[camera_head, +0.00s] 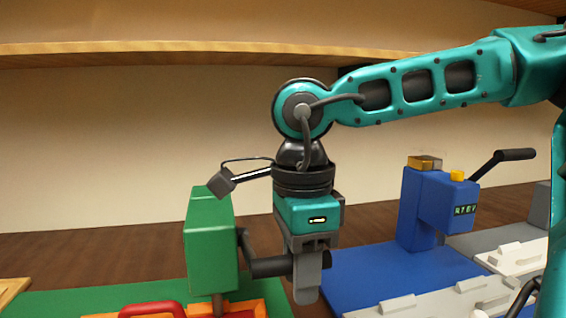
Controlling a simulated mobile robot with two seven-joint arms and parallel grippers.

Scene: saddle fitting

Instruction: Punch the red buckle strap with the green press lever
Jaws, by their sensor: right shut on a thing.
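The green press (210,250) stands left of centre on a green base. Its black lever handle (266,267) sticks out to the right. A red loop-shaped piece (150,308), which looks like the red buckle strap, lies at the bottom edge, left of the press post. It is partly cut off by the frame. An orange piece (247,304) lies under the press head. My left gripper is not in view.
A blue press (420,208) with a raised black lever (505,156) and a small display stands on a blue base at the right. A wooden shelf (150,48) runs along the wall above.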

